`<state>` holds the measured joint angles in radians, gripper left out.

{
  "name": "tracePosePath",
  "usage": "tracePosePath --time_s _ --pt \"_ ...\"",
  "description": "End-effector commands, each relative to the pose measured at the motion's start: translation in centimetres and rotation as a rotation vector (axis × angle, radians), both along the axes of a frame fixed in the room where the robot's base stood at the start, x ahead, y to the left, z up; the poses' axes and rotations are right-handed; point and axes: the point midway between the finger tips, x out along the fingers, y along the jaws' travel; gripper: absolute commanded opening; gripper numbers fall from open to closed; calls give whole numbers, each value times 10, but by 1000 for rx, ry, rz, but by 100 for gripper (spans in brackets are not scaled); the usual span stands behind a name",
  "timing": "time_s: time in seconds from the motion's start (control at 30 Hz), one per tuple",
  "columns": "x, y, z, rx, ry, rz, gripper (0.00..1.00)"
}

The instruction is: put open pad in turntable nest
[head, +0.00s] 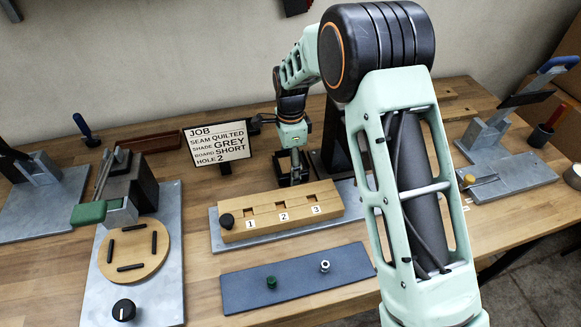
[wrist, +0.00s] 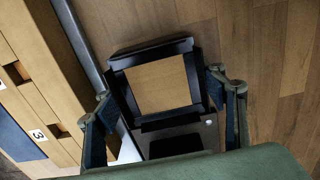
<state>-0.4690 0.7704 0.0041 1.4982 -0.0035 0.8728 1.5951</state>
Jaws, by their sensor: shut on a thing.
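My gripper (head: 291,170) is at the back of the bench, behind the numbered wooden block. In the wrist view its fingers (wrist: 166,104) are shut on opposite sides of a black square-framed piece (wrist: 155,47) with a tan middle, which appears to be the open pad. I cannot tell whether it touches the bench. The turntable nest is a round wooden disc (head: 150,235) with several dark bars around its middle, on a grey plate at front left. No pad lies on it. A green-ended arm (head: 90,213) reaches over its back left edge.
The wooden block (head: 280,222) has slots 1, 2 and 3. A job card (head: 217,142) stands behind it. A blue mat (head: 295,285) with a green and a white small part lies in front. A black knob (head: 124,309) sits before the disc. A clamp fixture (head: 505,175) stands right.

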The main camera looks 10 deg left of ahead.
Motion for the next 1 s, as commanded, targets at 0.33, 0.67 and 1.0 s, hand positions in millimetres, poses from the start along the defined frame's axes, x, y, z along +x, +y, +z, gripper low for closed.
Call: tracePosePath --time_s 0.33,0.67,1.0 --pt "1 1 29 2 -5 1 29" --pt "-39 -17 84 3 -5 0 29" --pt "-97 -42 115 1 -3 1 29"
